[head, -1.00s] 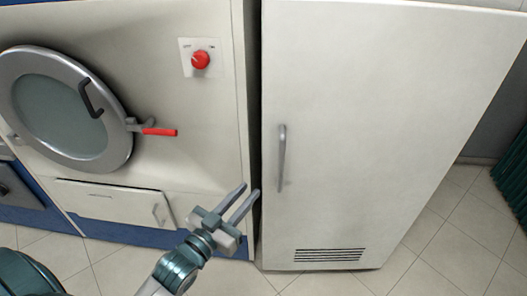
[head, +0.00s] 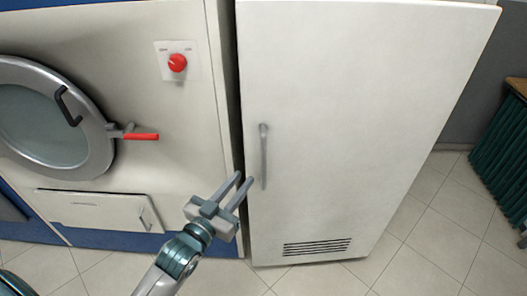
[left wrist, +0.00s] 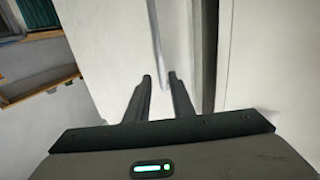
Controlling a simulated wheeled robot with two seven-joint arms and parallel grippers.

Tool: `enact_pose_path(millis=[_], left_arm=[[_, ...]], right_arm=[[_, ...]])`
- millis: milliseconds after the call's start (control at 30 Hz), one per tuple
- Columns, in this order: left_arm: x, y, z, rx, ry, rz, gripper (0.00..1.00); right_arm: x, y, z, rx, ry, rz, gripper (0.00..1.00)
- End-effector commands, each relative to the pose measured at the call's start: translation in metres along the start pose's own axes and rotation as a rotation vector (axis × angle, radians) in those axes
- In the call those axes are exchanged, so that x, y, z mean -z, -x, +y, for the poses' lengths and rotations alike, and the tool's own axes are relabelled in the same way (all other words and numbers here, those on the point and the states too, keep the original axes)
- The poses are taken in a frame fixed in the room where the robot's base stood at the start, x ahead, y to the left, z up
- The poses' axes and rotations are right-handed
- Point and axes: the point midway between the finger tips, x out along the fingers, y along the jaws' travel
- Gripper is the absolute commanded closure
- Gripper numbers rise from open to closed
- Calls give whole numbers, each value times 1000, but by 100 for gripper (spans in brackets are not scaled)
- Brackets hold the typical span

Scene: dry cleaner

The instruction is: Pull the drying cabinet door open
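The drying cabinet door (head: 350,120) is a tall off-white panel and looks shut. Its grey vertical bar handle (head: 264,157) is near the door's left edge. My left gripper (head: 245,177) is open and empty, with its fingertips just left of the handle's lower end in the head view. In the left wrist view the two dark fingers of my left gripper (left wrist: 160,78) are apart. The thin vertical handle (left wrist: 156,38) runs down towards the space between their tips. I cannot tell whether the fingers touch it. My right gripper is not in view.
A machine with a round door (head: 45,120), a red lever (head: 141,136) and a red knob (head: 178,63) stands left of the cabinet, across a narrow dark gap. Green pleated fabric (head: 500,150) hangs at the right. Tiled floor (head: 410,245) is clear in front.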

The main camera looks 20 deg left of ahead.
Motion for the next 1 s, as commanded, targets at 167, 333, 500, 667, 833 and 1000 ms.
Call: enact_pose_path(millis=[167, 333, 500, 667, 833, 1000], left_arm=[[4, -34, 0, 0, 0, 2, 78], [4, -65, 0, 0, -1, 1, 78], [4, -94, 0, 0, 0, 1, 78], [2, -114, 0, 0, 0, 0, 78], [1, -125, 0, 0, 0, 0, 78], [0, -127, 0, -1, 0, 1, 78]], right_arm=[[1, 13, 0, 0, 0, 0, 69], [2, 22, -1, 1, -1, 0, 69], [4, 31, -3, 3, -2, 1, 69], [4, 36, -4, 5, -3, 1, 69], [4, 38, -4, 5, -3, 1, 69], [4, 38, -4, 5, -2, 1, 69]])
